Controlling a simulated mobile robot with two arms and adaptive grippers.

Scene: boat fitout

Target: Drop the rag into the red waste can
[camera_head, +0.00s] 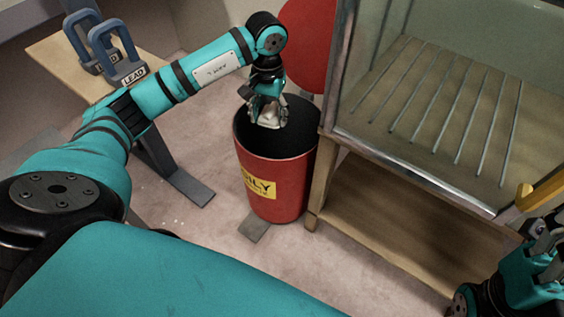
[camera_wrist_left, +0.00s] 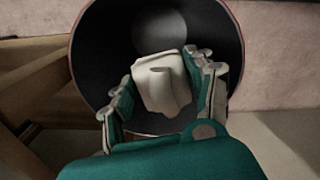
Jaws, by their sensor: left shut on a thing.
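The rag (camera_head: 269,116) is a whitish crumpled cloth. My left gripper (camera_head: 267,112) is shut on it and holds it over the mouth of the red waste can (camera_head: 285,190). The can stands upright on the floor, with a yellow label on its front and a dark inside. Its red round lid (camera_head: 308,45) shows raised behind it. In the left wrist view the rag (camera_wrist_left: 163,84) sits between the two fingers of the left gripper (camera_wrist_left: 165,88), with the can's dark interior (camera_wrist_left: 110,60) around and below it. My right gripper (camera_head: 545,235) shows partly at the right edge; its fingers are unclear.
A bench with a metal-rimmed, ribbed basin (camera_head: 430,110) stands right beside the can, with a wooden shelf (camera_head: 400,220) below. A wooden table (camera_head: 65,60) at upper left holds blue-grey lead weights (camera_head: 122,68). A yellow item (camera_head: 540,192) lies near the right gripper.

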